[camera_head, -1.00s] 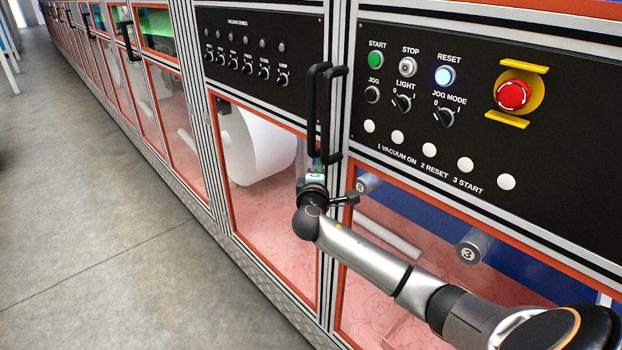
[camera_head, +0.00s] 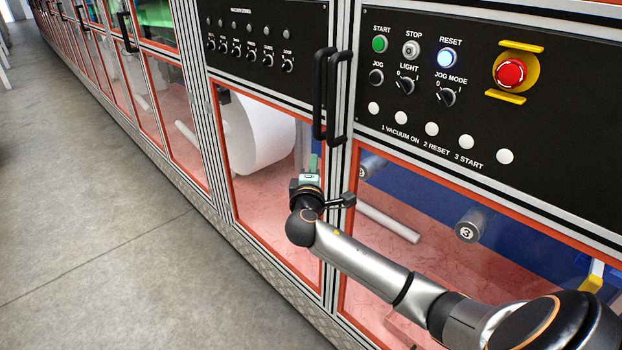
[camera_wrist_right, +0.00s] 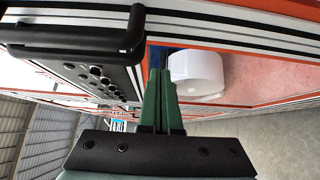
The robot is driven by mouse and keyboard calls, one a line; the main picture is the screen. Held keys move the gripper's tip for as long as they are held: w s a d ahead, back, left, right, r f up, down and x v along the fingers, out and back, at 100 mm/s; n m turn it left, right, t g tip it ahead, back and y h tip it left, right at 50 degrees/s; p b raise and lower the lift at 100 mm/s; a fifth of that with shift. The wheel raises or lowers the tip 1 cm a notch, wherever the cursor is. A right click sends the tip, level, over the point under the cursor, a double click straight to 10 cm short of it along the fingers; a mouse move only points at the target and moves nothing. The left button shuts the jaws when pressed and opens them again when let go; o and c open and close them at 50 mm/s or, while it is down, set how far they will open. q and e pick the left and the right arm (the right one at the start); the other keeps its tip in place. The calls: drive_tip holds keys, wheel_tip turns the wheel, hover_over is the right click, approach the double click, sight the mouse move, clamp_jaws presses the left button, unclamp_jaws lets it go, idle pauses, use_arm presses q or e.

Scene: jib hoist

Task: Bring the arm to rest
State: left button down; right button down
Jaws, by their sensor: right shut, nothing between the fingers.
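My right arm (camera_head: 375,272) reaches in from the lower right of the head view. Its gripper (camera_head: 313,162) is in front of the machine's lower window, just below the black door handles (camera_head: 325,95). In the right wrist view the green fingers (camera_wrist_right: 160,88) are together with nothing between them. They point towards the machine front, with a black handle (camera_wrist_right: 75,50) at upper left and a white roll (camera_wrist_right: 196,74) behind glass to the right. My left gripper does not show.
A control panel (camera_head: 490,110) with a lit RESET button (camera_head: 446,58) and a red emergency stop (camera_head: 510,74) is above the arm at right. A second black panel (camera_head: 262,48) is left of the handles. Bare concrete floor (camera_head: 90,200) lies at left.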

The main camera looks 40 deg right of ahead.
drive_tip(key=shift+v, duration=2.7)
drive_tip(key=shift+d, duration=0.1)
drive_tip(key=s+a+f+g+y+p, duration=0.1)
drive_tip(key=s+a+f+y, duration=0.1)
drive_tip(key=a+f+y, duration=0.3)
drive_tip(key=s+a+f+y, duration=0.1)
drive_tip(key=s+a+f, duration=0.1)
drive_tip(key=f, duration=0.6)
drive_tip(key=s+a+f+g+y+p, duration=0.1)
drive_tip(key=s+a+f+y, duration=0.1)
drive_tip(key=a+f, duration=0.3)
drive_tip(key=s+a+f+m+y+p, duration=0.1)
drive_tip(key=s+a+f+m+y, duration=0.2)
drive_tip(key=s, duration=0.6)
drive_tip(key=s+a+f+m+g+y+p, duration=0.1)
drive_tip(key=s+a+f+m+y, duration=0.3)
drive_tip(key=s+a+f, duration=0.3)
drive_tip(key=s+a, duration=0.2)
drive_tip(key=shift+s+g, duration=0.3)
drive_tip(key=shift+f, duration=0.15)
